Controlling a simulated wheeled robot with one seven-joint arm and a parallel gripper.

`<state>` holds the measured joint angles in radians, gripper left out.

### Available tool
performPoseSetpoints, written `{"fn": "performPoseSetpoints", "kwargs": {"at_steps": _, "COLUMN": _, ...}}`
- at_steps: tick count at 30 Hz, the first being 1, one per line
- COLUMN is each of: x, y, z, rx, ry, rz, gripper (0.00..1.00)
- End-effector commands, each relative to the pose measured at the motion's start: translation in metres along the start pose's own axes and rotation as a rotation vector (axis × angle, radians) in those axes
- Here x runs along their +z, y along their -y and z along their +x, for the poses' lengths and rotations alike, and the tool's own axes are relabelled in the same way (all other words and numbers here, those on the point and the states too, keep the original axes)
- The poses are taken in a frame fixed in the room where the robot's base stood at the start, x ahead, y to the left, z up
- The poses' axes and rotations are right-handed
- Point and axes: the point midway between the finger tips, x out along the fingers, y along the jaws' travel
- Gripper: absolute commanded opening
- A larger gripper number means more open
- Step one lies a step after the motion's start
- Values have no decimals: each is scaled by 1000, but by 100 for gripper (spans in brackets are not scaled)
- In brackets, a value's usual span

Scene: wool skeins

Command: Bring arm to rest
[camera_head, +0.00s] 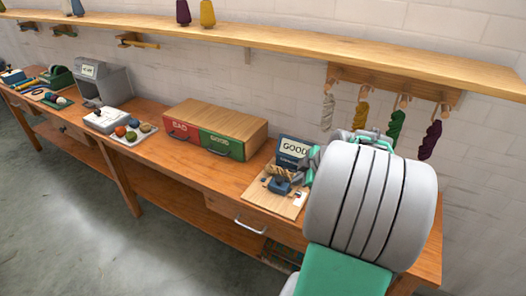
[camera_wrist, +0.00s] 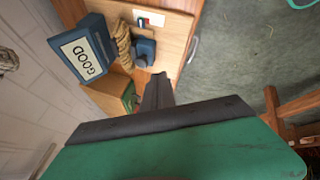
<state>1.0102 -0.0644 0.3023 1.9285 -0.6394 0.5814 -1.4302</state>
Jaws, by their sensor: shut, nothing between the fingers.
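My gripper (camera_wrist: 158,92) shows in the wrist view as dark fingers closed together with nothing between them, below the blue device with the "GOOD" screen. In the head view my arm stands at the right of the bench, and its large grey link hides most of the gripper. The blue device with a "GOOD" display (camera_head: 294,151) sits on a wooden board (camera_head: 290,210) just left of my arm. It also shows in the wrist view (camera_wrist: 84,56), with a tan skein (camera_wrist: 122,45) lying beside its display.
A wooden box with red "BAD" and green "GOOD" drawers (camera_head: 215,130) stands mid-bench. Further left are a white tray (camera_head: 134,138) with small balls and a grey machine (camera_head: 103,82). Several skeins, one of them purple (camera_head: 430,140), hang from pegs behind my arm. A shelf (camera_head: 290,42) runs above.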

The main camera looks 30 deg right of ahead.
Motion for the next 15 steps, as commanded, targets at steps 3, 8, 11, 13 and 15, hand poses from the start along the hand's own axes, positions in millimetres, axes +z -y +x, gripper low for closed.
{"fn": "performPoseSetpoints", "kwargs": {"at_steps": 3, "x": 0, "y": 0, "z": 0, "rx": -1, "ry": 0, "rz": 84, "gripper": 0}}
{"fn": "performPoseSetpoints", "kwargs": {"at_steps": 8, "x": 12, "y": 12, "z": 0, "rx": -43, "ry": 47, "rz": 470, "gripper": 0}}
{"fn": "performPoseSetpoints", "kwargs": {"at_steps": 11, "x": 32, "y": 39, "z": 4, "rx": -85, "ry": 133, "rz": 769, "gripper": 0}}
{"fn": "performPoseSetpoints", "kwargs": {"at_steps": 13, "x": 46, "y": 62, "z": 6, "rx": -109, "ry": 205, "rz": 964, "gripper": 0}}
{"fn": "performPoseSetpoints", "kwargs": {"at_steps": 15, "x": 59, "y": 87, "z": 6, "rx": -122, "ry": 284, "rz": 1148, "gripper": 0}}
